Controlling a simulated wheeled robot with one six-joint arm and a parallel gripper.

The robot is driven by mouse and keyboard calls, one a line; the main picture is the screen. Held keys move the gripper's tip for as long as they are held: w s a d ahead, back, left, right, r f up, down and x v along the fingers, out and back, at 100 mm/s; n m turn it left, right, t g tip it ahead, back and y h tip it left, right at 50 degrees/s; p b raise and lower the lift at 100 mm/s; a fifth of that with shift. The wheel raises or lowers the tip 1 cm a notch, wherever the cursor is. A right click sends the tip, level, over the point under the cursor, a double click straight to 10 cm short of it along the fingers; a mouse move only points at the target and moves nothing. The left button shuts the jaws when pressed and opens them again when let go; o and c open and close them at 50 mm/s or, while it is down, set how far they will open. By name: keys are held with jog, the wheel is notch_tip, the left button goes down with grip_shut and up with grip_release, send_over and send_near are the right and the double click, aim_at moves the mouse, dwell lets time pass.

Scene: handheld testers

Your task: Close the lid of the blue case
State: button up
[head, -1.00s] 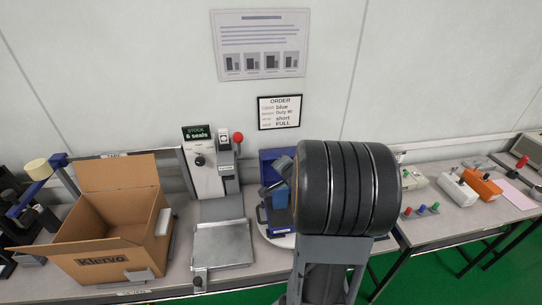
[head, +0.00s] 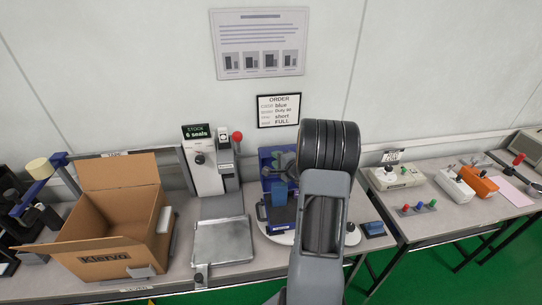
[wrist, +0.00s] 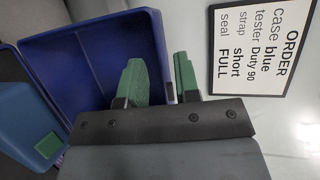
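The blue case (head: 264,213) stands open on a round white plate, its lid (head: 266,157) raised upright at the back. A lighter blue tester (head: 279,194) shows at the case, in front of the lid. In the wrist view the inside of the lid (wrist: 85,50) fills the upper left, and the tester (wrist: 30,120) with a green patch is at the left edge. My gripper (wrist: 158,78) has two green fingers apart at the lid's right edge. I cannot tell whether they touch it. In the head view my arm hides part of the case's right side.
A cardboard box (head: 100,262) and a metal tray (head: 222,243) stand to the left of the case. A small blue block (head: 373,229) lies to the right. Testers (head: 398,177) stand on the right table. An order sign (head: 279,111) hangs behind.

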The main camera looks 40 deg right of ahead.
jog(key=shift+x, duration=2.1)
grip_shut()
